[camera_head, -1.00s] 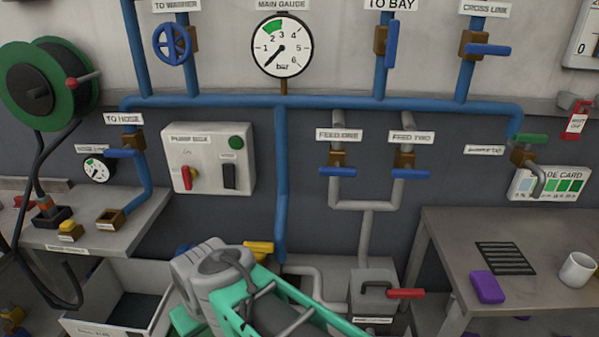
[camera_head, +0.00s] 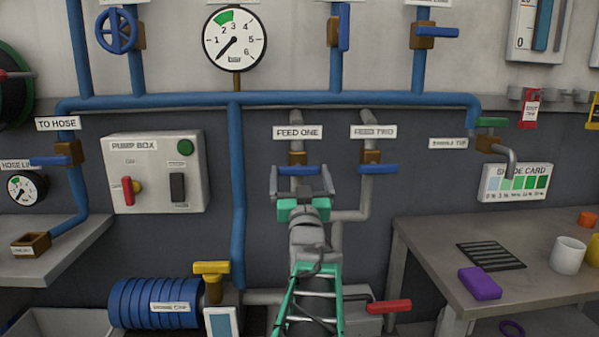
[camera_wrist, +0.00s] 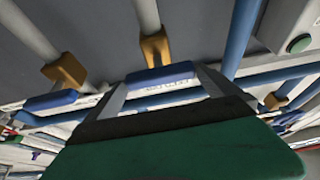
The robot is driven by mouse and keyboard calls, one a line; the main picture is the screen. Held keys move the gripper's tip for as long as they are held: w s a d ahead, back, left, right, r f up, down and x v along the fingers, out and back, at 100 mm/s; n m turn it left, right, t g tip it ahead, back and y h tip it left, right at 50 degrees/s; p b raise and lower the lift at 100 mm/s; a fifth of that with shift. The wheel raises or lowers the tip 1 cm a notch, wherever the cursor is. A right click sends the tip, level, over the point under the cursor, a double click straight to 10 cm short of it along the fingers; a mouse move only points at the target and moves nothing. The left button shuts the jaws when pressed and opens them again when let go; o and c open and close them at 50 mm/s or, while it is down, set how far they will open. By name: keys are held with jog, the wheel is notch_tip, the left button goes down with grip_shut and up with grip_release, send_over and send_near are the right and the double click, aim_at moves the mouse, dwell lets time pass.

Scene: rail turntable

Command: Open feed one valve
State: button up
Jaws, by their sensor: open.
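The feed one valve has a brown body (camera_head: 297,158) and a blue handle (camera_head: 297,169) lying level, across its upright grey pipe, under the FEED ONE label (camera_head: 297,132). My gripper (camera_head: 301,181) is raised in front of it, open, with its fingers spread near the two ends of the handle. In the wrist view the blue handle (camera_wrist: 160,77) shows between the two open fingers (camera_wrist: 161,83). Whether a finger touches it, I cannot tell. The feed two valve's blue handle (camera_head: 378,169) is also level, just to the right, and shows at left in the wrist view (camera_wrist: 50,99).
The main gauge (camera_head: 235,38) hangs above the blue pipes. The pump box (camera_head: 153,172) is on the wall at left. A blue coil (camera_head: 150,303) and yellow valve (camera_head: 212,268) are low at left. A table (camera_head: 420,232) with a purple block (camera_head: 479,283) stands at right.

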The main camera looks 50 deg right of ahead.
jog(key=x, duration=0.2)
jog(key=shift+w+d+r, duration=0.1)
jog(key=shift+w+d, duration=0.05)
jog(key=shift+w, duration=0.05)
jog(key=c, duration=1)
